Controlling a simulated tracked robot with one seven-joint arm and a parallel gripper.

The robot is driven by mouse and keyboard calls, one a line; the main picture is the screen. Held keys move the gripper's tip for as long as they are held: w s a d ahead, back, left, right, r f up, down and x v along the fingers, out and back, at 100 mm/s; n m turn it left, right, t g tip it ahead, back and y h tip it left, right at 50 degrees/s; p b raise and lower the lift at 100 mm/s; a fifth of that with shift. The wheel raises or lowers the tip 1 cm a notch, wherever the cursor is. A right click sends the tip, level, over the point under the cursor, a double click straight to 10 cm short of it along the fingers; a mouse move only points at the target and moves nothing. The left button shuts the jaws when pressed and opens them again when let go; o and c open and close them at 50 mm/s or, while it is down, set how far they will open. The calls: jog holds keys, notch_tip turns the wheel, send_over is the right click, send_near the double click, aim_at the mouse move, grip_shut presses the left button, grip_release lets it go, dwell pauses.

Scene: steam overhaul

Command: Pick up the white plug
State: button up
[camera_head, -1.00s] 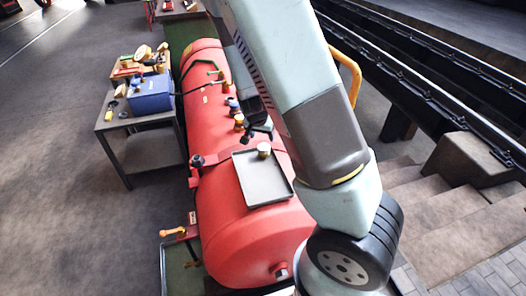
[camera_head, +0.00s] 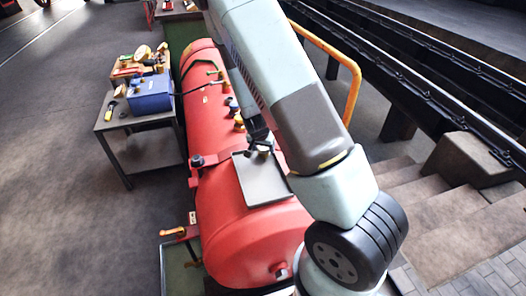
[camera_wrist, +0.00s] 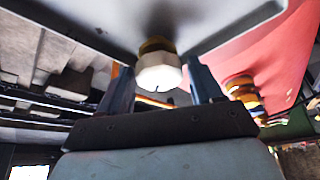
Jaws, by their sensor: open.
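The white plug (camera_wrist: 158,73) is a pale hexagonal head with a brass-coloured part, on the grey tray (camera_wrist: 90,22) in the wrist view. In the head view the tray (camera_head: 262,182) lies on top of the red boiler, and the plug is mostly hidden by my gripper near the tray's far edge. My gripper (camera_wrist: 162,72) is open, with one dark finger on each side of the plug in the wrist view. Gaps show between the plug and both fingers. In the head view my gripper (camera_head: 260,143) is low over the tray's far end.
The red boiler (camera_head: 235,232) fills the middle. Blue and yellow fittings (camera_head: 238,120) stand on it just beyond the tray. A side table (camera_head: 118,122) at left holds a blue box (camera_head: 150,95) and tools. A yellow handrail (camera_head: 352,90) and steps are at right.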

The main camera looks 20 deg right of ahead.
jog(key=shift+x, duration=0.75)
jog(key=c, duration=1)
jog(key=shift+w+r, duration=0.1)
jog(key=shift+r, duration=0.4)
notch_tip(320, 180, up, 2)
jog(key=shift+r, duration=0.2)
jog(key=s+a+r, duration=0.6)
jog(key=s+r, duration=0.3)
jog(key=s, duration=0.3)
jog(key=shift+s+r, duration=0.3)
jog(key=shift+s, duration=0.05)
